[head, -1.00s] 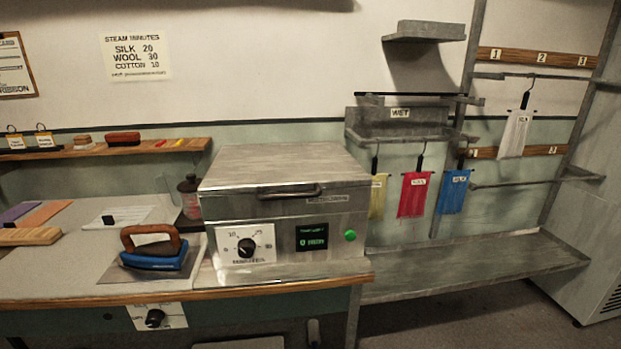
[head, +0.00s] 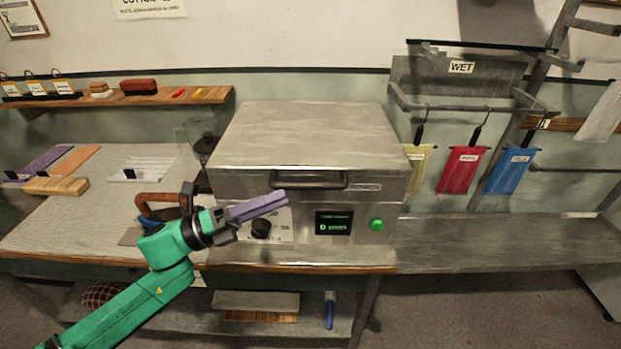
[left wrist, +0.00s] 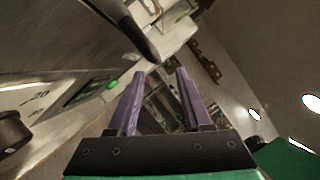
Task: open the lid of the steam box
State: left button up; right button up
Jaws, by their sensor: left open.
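The steam box (head: 300,205) is a grey metal box on the bench, and its lid (head: 305,135) is down. A dark bar handle (head: 308,179) runs along the lid's front edge. The front has a dial (head: 261,227), a small display and a green button. My left gripper (head: 284,201) is in front of the box, just below and left of the handle, and apart from it as far as I can tell. In the left wrist view its purple fingers (left wrist: 158,90) are spread with nothing between them, and the dark handle (left wrist: 128,25) shows above them. My right gripper is not in view.
An iron (head: 163,208) stands left of the box, partly behind my left arm. A dark jar (head: 206,146) stands close to the box's left side. Coloured cloths hang from the rack (head: 470,105) at right. The low grey bench (head: 480,240) at right is clear.

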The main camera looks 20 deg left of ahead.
aim_at(310, 188)
pick_arm(q)
jog(key=p+x, duration=0.1)
jog(key=x, duration=0.2)
jog(key=p+x, duration=0.1)
jog(key=x, duration=0.3)
jog(key=shift+w+a, duration=0.1)
jog(key=shift+w, duration=0.25)
jog(key=shift+d, duration=0.25)
jog(key=shift+f, duration=0.1)
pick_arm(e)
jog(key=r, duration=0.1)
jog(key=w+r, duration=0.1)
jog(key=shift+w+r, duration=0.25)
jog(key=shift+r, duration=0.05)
pick_arm(q)
jog(key=shift+w, duration=0.1)
jog(key=shift+c, duration=0.3)
grip_shut()
jog(key=shift+f, duration=0.1)
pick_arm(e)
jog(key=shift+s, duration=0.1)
